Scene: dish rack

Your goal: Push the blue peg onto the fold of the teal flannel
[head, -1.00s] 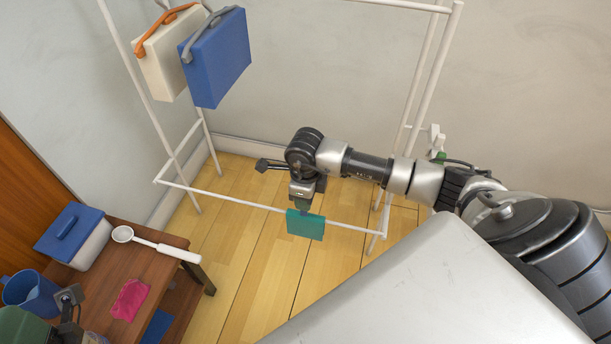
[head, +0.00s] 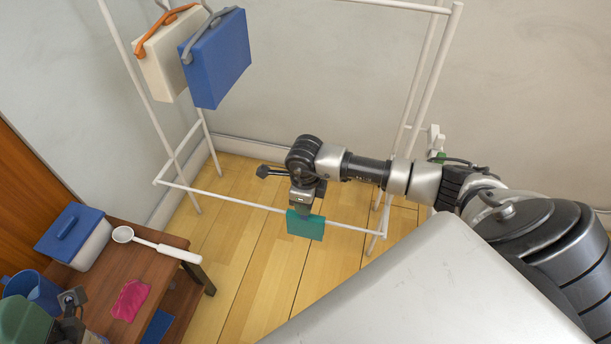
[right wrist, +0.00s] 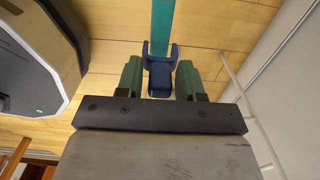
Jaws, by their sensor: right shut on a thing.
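The teal flannel (head: 305,226) hangs folded over the low front bar of the white rack. In the right wrist view it is a narrow teal strip (right wrist: 162,28), seen end-on. My right gripper (head: 303,209) points down right above the flannel's top edge. In the right wrist view, its green-padded fingers are shut on the blue peg (right wrist: 160,82). The peg's two prongs point toward the flannel, and the strip's near end lies between them. How far the peg is down on the fold cannot be told. In the head view the peg is hidden.
The white rack's thin bars (head: 225,198) surround my right gripper. Cream (head: 172,50) and blue (head: 216,60) cases hang at upper left. A wooden table (head: 158,279) at lower left holds a blue-lidded box (head: 84,245), a white ladle (head: 155,243) and a pink cloth (head: 130,299).

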